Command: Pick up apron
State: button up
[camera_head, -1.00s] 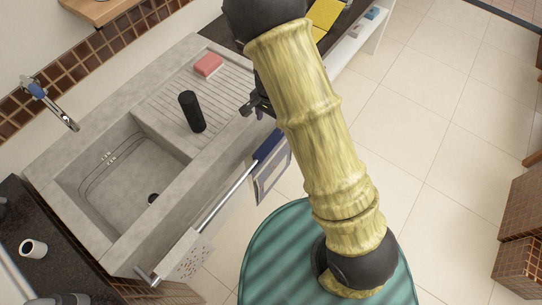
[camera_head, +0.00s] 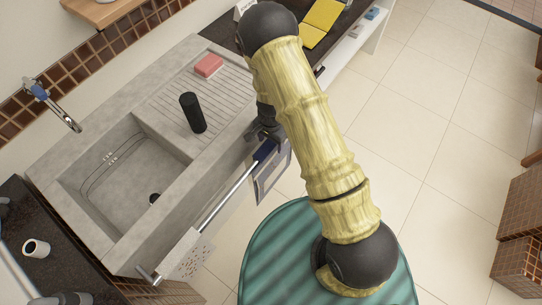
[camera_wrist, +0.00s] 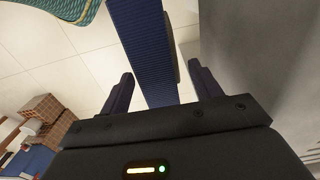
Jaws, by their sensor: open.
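The apron (camera_head: 266,152) is a dark blue cloth with a paler framed panel below, hanging over the metal rail at the sink's front. In the wrist view its blue ribbed cloth (camera_wrist: 143,45) runs down between my two fingers. My gripper (camera_head: 264,136) is at the apron's top end by the rail, partly hidden by my arm. In the wrist view my gripper (camera_wrist: 160,72) is open, with a finger on either side of the cloth and gaps showing. Whether a finger touches the cloth I cannot tell.
The rail (camera_head: 228,195) runs along the grey stone sink (camera_head: 180,215). A white dotted cloth (camera_head: 188,257) hangs at its near end. The tiled floor (camera_head: 430,130) to the right is clear.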

jog(key=shift+s+f+p, duration=0.15)
jog(key=shift+f+p, duration=0.6)
jog(key=shift+f, duration=1.8)
grip_shut()
notch_tip(320, 180, up, 18)
jog(key=b, duration=0.1)
jog(key=s+d+b, duration=0.5)
jog(key=s+d, duration=0.6)
jog(key=d, duration=0.3)
jog(key=shift+d+b, duration=0.2)
jog(key=shift+b, duration=0.15)
